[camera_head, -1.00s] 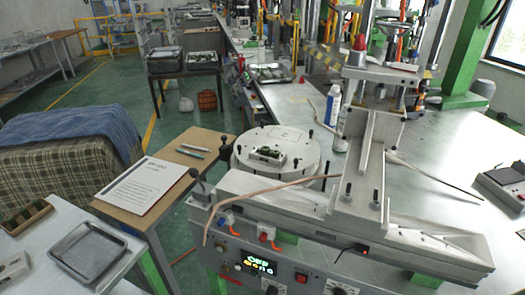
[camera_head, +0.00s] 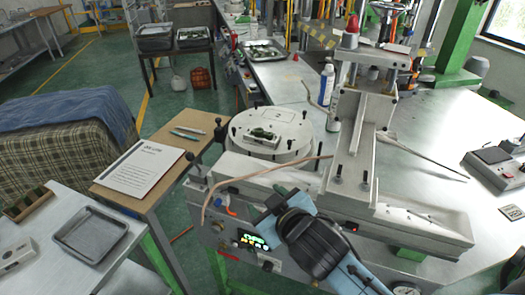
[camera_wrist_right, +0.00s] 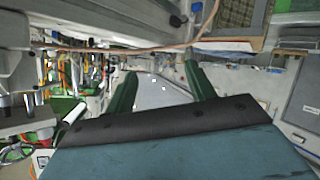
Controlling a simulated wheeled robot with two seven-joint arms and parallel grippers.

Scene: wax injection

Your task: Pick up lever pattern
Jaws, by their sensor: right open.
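A small metal mould block with a dark green piece, which looks like the lever pattern (camera_head: 263,134), sits on top of the round white plate (camera_head: 290,120) in the head view. The piece is too small to make out its shape. My right gripper (camera_head: 263,207) has come in from the bottom right, in front of the machine and nearer to me than the round plate. In the right wrist view its two green fingers (camera_wrist_right: 160,78) are spread apart with nothing between them. The pattern cannot be made out in that view. My left gripper is not in view.
A brown cable (camera_head: 265,172) loops over the front of the machine (camera_head: 240,172). A grey lever-topped press (camera_head: 350,130) stands right of the round plate. A side table holds an empty metal tray (camera_head: 90,232) and a wooden box (camera_head: 28,205). A paper sheet (camera_head: 140,167) lies on the brown board.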

